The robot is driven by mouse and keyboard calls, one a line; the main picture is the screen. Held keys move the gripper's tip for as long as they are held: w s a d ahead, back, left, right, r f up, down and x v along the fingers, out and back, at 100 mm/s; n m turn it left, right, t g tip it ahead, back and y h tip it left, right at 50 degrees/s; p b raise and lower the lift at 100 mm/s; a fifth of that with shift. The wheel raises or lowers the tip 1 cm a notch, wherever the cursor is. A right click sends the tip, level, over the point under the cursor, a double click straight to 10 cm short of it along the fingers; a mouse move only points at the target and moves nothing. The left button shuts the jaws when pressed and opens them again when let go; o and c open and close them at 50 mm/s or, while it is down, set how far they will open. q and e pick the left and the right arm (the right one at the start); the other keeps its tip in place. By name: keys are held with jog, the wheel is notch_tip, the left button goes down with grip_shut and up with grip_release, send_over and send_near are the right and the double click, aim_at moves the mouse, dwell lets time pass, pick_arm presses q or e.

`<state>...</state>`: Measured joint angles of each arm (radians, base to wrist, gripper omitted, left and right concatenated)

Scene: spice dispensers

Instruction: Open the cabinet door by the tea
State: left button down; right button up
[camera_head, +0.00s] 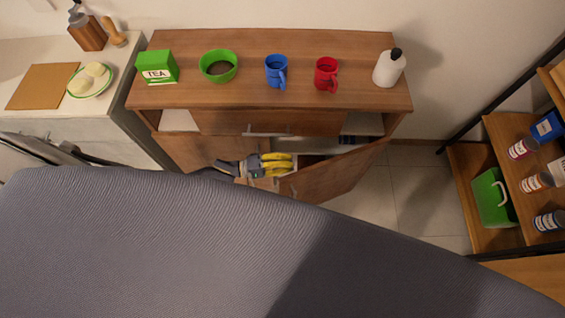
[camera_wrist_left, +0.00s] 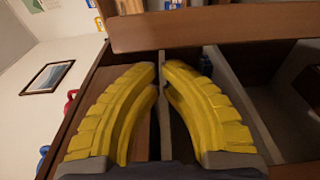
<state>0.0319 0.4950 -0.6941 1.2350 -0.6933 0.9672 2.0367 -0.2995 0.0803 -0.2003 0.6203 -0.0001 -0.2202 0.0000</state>
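The wooden cabinet (camera_head: 300,42) has the green tea box (camera_head: 157,67) at the left end of its top. The left door (camera_head: 185,148), below the tea, looks shut; its lower part is hidden. The right door (camera_head: 335,175) stands swung open. My left gripper (camera_head: 290,164) is low in front of the cabinet's middle, beside the open door, with its yellow fingers pointing right. In the left wrist view its fingertips (camera_wrist_left: 161,68) nearly meet, with nothing clearly held between them. Cabinet compartments (camera_wrist_left: 270,95) show beyond the fingers. My right gripper is in neither view.
A green bowl (camera_head: 219,66), blue mug (camera_head: 276,71), red mug (camera_head: 326,74) and white bottle (camera_head: 389,68) stand on the cabinet top. A counter (camera_head: 30,50) is at left, a shelf rack (camera_head: 500,125) at right. A grey surface fills the lower head view. Floor shows between cabinet and rack.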

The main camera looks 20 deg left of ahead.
pick_arm(q)
jog(key=shift+x, duration=2.65)
